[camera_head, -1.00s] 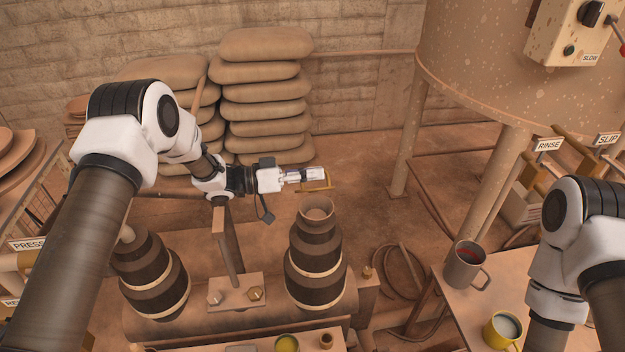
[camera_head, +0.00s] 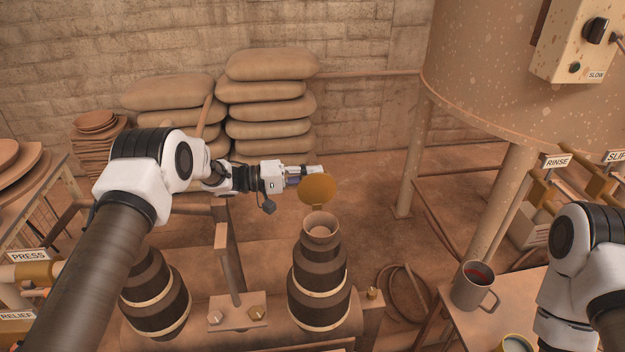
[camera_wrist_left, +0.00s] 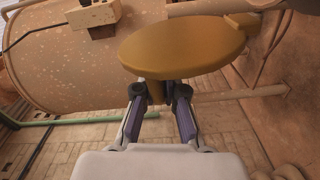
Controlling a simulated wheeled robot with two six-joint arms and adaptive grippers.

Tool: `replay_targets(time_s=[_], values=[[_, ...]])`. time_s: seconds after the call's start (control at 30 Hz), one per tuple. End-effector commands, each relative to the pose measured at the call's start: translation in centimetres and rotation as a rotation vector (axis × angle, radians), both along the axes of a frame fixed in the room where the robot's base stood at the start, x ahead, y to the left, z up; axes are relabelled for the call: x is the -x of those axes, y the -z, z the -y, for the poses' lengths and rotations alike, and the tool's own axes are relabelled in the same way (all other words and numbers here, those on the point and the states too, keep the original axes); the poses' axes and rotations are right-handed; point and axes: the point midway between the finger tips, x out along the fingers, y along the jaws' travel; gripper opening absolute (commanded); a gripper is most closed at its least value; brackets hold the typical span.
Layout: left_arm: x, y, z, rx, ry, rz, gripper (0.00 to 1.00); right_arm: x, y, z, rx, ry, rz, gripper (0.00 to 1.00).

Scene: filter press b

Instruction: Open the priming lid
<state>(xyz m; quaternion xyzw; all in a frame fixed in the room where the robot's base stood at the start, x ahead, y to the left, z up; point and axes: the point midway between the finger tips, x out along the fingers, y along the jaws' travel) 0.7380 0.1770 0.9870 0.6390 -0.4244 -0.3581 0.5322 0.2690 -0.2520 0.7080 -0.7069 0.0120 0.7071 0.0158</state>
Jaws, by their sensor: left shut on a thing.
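The priming lid (camera_head: 318,189) is a round ochre disc. In the head view it stands tilted up, above and behind the open mouth of the dark banded pump body (camera_head: 320,290). The mouth's pale funnel rim (camera_head: 321,222) is uncovered. My left gripper (camera_head: 312,173) is at the lid's upper left edge, its jaws shut on the lid's tab. In the left wrist view the lid (camera_wrist_left: 185,45) fills the upper middle, and the fingers (camera_wrist_left: 160,95) close on a small ochre piece under it. My right arm shows at the right edge, but its gripper is out of frame.
A second dark banded body (camera_head: 160,300) stands to the left, partly behind my left arm. A lever handle (camera_head: 228,265) rises between the two bodies. A grey mug (camera_head: 472,288) stands on the table at the right. Stacked sacks (camera_head: 265,105) are at the back wall.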

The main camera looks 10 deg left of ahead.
Motion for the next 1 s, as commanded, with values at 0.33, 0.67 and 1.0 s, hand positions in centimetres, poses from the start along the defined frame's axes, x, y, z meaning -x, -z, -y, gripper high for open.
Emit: replay_targets(time_s=[0.33,0.67,1.0], values=[[-1.08,-0.29,-0.38,0.003,-0.006,0.021,0.0,0.0,0.81,0.01,0.0,0.0,0.0,0.4],[-1.16,-0.34,-0.44,0.002,-0.007,0.023,0.0,0.0,0.81,0.01,0.0,0.0,0.0,0.4],[-1.04,-0.01,-0.41,0.0,-0.005,0.016,0.35,0.0,0.84,0.01,0.0,0.0,0.0,0.4]])
